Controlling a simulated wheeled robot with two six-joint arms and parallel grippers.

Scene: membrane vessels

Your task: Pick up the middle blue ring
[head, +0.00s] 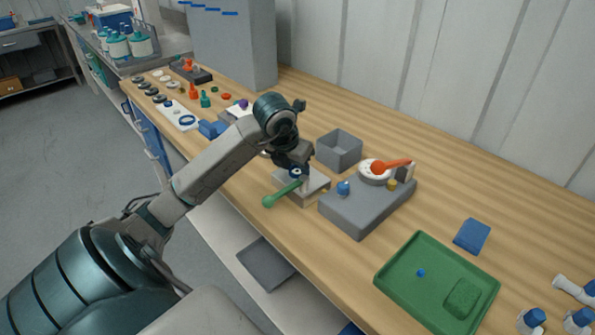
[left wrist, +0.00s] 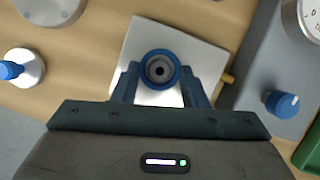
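A dark blue ring (left wrist: 160,70) with a grey centre is between the fingertips of my left gripper (left wrist: 160,78) in the left wrist view. Both fingertips appear to touch its sides. It sits in front of a pale square block (left wrist: 205,62); whether it rests on the block cannot be told. In the head view my left gripper (head: 297,170) is at the block (head: 318,187), which has a green handle (head: 282,194) on its near side. Another blue ring (head: 187,120) lies on a white strip farther left. My right gripper is not in view.
A grey box (head: 365,205) with a blue knob (head: 343,187) and a red-handled dial stands right of the block. A grey open bin (head: 339,150) is behind. A green tray (head: 390,265) lies at the near right. Small parts crowd the far left; bare wood separates bin and wall.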

